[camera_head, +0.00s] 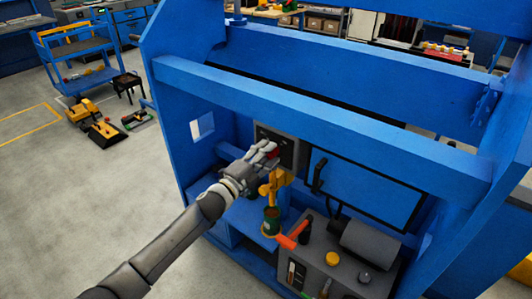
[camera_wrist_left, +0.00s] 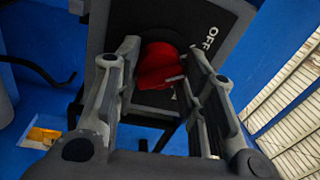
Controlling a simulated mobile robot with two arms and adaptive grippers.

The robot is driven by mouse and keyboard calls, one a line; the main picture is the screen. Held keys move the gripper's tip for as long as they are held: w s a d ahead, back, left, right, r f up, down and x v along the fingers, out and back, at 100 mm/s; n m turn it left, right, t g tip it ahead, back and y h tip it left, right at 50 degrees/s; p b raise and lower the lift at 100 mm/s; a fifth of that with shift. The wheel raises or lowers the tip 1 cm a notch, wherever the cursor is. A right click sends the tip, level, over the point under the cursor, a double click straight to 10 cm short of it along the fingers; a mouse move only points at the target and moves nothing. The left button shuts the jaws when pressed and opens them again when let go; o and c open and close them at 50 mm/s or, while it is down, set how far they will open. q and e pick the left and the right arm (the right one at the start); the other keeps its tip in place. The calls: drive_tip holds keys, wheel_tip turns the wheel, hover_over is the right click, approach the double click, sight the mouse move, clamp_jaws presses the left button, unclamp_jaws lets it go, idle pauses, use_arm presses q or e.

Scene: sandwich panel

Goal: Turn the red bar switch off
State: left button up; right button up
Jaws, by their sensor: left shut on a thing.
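The red bar switch (camera_wrist_left: 160,66) sits on a dark panel plate (camera_wrist_left: 228,20) with a white OFF label at its upper right in the left wrist view. In the head view only a small red part of the switch (camera_head: 274,154) shows, mostly hidden by my gripper. My left gripper (camera_head: 270,151) reaches the grey switch box (camera_head: 290,146) from the lower left. In the left wrist view its two fingers (camera_wrist_left: 160,56) stand on either side of the switch, shut on it. The exact angle of the bar is hard to tell. My right gripper is in neither view.
Blue frame beams (camera_head: 320,112) run above and in front of the panel. A yellow fixture (camera_head: 272,186), a green can (camera_head: 271,221) and a red-orange handle (camera_head: 294,235) are close below my gripper. A black door handle (camera_head: 319,174) is to the right.

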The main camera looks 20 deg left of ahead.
use_arm(q)
drive_tip(key=shift+f+n, duration=0.2)
drive_tip(key=shift+n, duration=0.7)
drive_tip(key=shift+s+d, duration=0.1)
drive_tip(key=o, duration=1)
drive_tip(key=shift+r, duration=0.1)
drive_tip(key=v, duration=1.2)
